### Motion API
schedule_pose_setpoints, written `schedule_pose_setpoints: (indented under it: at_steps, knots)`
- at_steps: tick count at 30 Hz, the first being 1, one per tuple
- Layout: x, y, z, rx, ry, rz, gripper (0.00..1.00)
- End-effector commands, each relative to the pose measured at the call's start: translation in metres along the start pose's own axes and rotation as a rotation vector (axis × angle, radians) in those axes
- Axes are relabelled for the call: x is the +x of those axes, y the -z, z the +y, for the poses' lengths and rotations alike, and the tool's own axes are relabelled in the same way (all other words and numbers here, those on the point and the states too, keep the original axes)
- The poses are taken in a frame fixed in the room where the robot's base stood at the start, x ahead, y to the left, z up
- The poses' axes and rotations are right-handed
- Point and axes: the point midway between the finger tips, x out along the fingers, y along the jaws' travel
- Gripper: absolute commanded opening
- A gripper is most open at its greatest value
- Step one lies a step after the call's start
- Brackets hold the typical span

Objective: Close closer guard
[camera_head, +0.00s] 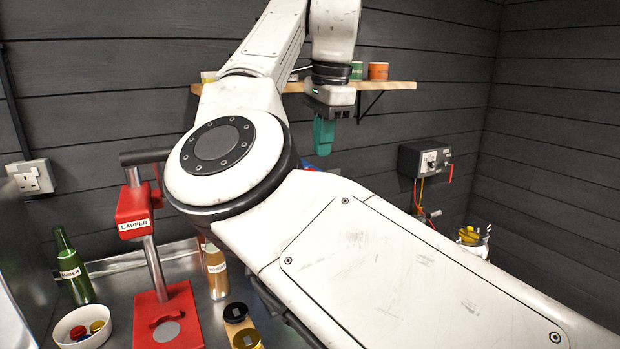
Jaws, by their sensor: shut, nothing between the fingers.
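I cannot make out a closer guard in this view; my own arm covers the middle and much of the right. A small patch of something blue and red (322,161) shows behind my arm, below my gripper, too hidden to identify. My gripper (323,146) points down in front of the back wall, below the shelf, with its teal fingers shut and empty. A red bench press labelled CAPPER (135,213) stands at the left, with a red base and a dark handle.
A green bottle (75,272), a white bowl with caps (83,325), an amber bottle (216,272) and dark-topped round items (236,313) stand around the capper. A wall shelf (400,85) holds cups. A control box (425,159) and a jar (474,238) are at the right.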

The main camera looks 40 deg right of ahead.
Motion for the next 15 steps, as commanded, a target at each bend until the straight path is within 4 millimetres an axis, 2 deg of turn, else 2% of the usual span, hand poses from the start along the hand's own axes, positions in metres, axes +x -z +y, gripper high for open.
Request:
schedule_pose_setpoints:
  at_steps: [15]
  knots:
    - [0.092, 0.000, 0.000, -0.001, -0.002, 0.000, 0.00]
